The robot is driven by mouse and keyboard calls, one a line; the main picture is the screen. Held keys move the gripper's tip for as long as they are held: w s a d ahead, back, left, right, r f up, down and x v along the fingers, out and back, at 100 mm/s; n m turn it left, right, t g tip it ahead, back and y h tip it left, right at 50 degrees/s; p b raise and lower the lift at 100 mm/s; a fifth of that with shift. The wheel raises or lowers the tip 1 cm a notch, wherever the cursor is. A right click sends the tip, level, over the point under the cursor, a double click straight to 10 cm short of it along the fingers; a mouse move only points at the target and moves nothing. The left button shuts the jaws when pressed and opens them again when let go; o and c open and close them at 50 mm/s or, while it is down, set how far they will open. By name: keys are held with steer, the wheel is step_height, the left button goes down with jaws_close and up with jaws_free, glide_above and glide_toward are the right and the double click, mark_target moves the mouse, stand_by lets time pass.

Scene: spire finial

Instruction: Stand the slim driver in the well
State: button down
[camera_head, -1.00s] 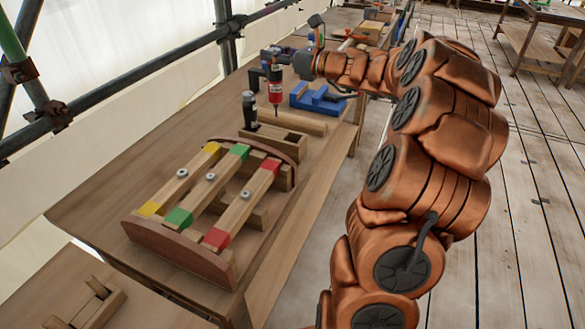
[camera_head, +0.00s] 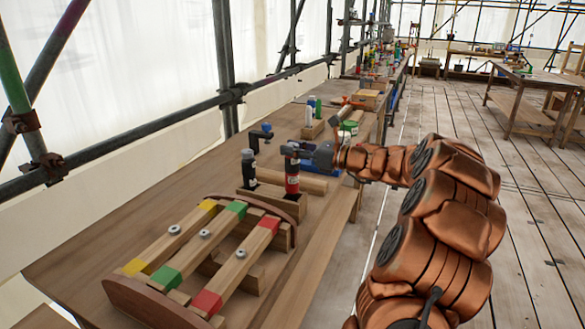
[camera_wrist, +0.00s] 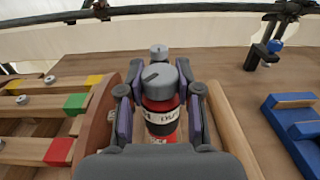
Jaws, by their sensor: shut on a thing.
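My gripper (camera_head: 292,152) is shut on a red driver with a grey cap (camera_head: 292,181) and holds it upright. In the wrist view the red driver (camera_wrist: 161,105) is between the two fingers (camera_wrist: 160,112), its label facing me. Its lower end meets the right part of a wooden block (camera_head: 266,201); its bit is out of sight. I cannot tell how deep it sits in the well, which is hidden under it. A black driver (camera_head: 248,170) stands upright at the block's left part.
A curved wooden rack (camera_head: 152,303) with yellow, green and red-marked bars stands in front. A round wooden bar (camera_head: 300,181) lies behind the block. A blue holder (camera_wrist: 297,122) is to the right in the wrist view. Scaffold poles line the left side.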

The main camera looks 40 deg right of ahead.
mark_target(293, 161)
steer(key=shift+f, duration=2.15)
steer(key=c, duration=0.8)
jaws_free()
steer(key=v, duration=1.2)
